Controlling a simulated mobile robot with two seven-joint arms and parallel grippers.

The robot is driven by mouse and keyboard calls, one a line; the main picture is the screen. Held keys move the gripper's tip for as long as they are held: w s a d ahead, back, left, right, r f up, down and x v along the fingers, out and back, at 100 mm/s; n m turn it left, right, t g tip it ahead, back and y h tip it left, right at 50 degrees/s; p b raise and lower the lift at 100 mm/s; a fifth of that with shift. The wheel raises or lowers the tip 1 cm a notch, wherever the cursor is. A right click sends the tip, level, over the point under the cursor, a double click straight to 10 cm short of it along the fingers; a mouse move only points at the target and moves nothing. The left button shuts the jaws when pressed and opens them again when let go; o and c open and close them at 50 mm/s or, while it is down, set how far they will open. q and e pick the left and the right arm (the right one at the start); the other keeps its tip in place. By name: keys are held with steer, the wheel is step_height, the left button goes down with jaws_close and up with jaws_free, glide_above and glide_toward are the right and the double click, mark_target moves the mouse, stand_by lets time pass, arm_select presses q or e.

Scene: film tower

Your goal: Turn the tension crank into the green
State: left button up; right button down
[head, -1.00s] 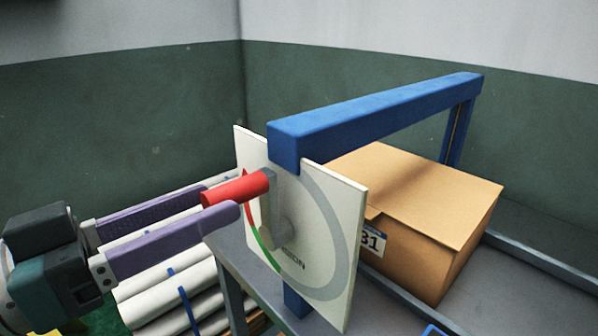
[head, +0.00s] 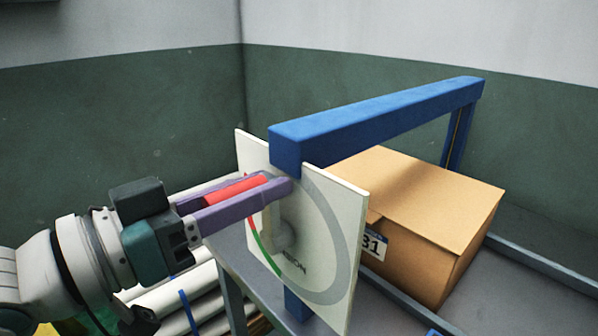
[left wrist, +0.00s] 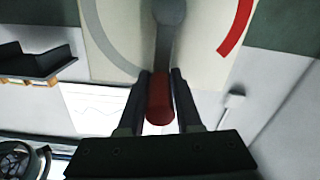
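A white dial plate (head: 335,200) stands upright on a blue frame, with a ring of grey, red and green (head: 262,254) on its face. The tension crank is a grey arm (head: 272,218) on a central hub, pointing up from the hub, with a red handle (head: 237,188) sticking out toward my left gripper. My left gripper (head: 278,182) has its purple fingers along both sides of the handle, closed in on it. The left wrist view shows the handle (left wrist: 159,98) between the fingers, the crank arm behind it and the red arc (left wrist: 237,30) to the right. My right gripper is not in view.
A blue frame (head: 380,115) spans above a grey table. A cardboard box (head: 420,200) sits on the table just right of the dial. White rolls (head: 205,290) lie below my left arm. Green and white walls close off the back.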

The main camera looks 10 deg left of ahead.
arm_select(q)
jaws_close()
stand_by(1.0)
